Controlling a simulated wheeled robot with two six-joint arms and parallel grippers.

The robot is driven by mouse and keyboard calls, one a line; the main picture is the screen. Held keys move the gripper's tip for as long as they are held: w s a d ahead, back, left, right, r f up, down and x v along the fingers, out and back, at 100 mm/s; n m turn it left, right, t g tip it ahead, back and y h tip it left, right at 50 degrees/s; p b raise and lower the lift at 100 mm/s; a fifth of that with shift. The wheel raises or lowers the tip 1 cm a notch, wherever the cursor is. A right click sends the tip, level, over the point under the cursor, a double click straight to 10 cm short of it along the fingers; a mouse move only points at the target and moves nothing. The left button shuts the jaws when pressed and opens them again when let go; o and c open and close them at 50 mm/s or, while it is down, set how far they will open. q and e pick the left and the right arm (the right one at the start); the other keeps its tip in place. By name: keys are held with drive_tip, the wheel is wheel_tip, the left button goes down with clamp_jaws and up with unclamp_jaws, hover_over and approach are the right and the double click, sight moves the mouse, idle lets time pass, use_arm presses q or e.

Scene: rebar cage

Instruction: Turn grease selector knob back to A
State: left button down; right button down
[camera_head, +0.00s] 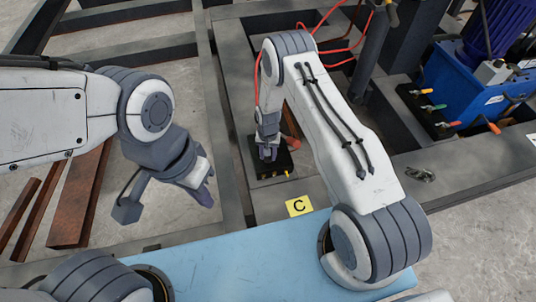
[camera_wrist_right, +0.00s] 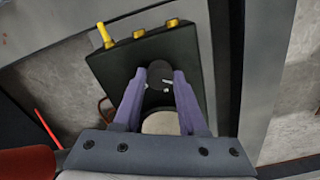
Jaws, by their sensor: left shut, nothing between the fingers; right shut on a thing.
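A black selector box (camera_head: 285,163) sits on the dark steel frame in the middle of the head view. In the right wrist view the box (camera_wrist_right: 108,72) fills the centre. Its round dark knob (camera_wrist_right: 159,74) is between my right fingertips (camera_wrist_right: 158,82); small white marks show just below it, too small to read. My right gripper (camera_head: 268,152) reaches down onto the box and is shut on the knob, mostly hiding it in the head view. My left gripper (camera_head: 207,192) is shut and empty, to the left of the box and apart from it.
Yellow fittings (camera_wrist_right: 138,34) line one edge of the box. A yellow plate marked C (camera_head: 299,206) lies on the frame in front. A blue unit (camera_head: 455,78) with coloured levers stands at right. Red hoses (camera_head: 343,50) run behind. Rusty bars (camera_head: 80,200) lie at left.

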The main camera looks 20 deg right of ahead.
drive_tip(key=shift+w, duration=0.1)
drive_tip(key=shift+c, duration=2.3)
unclamp_jaws()
wheel_tip(320, 180, up, 10)
drive_tip(key=p, duration=0.2)
drive_tip(key=shift+r, duration=0.25)
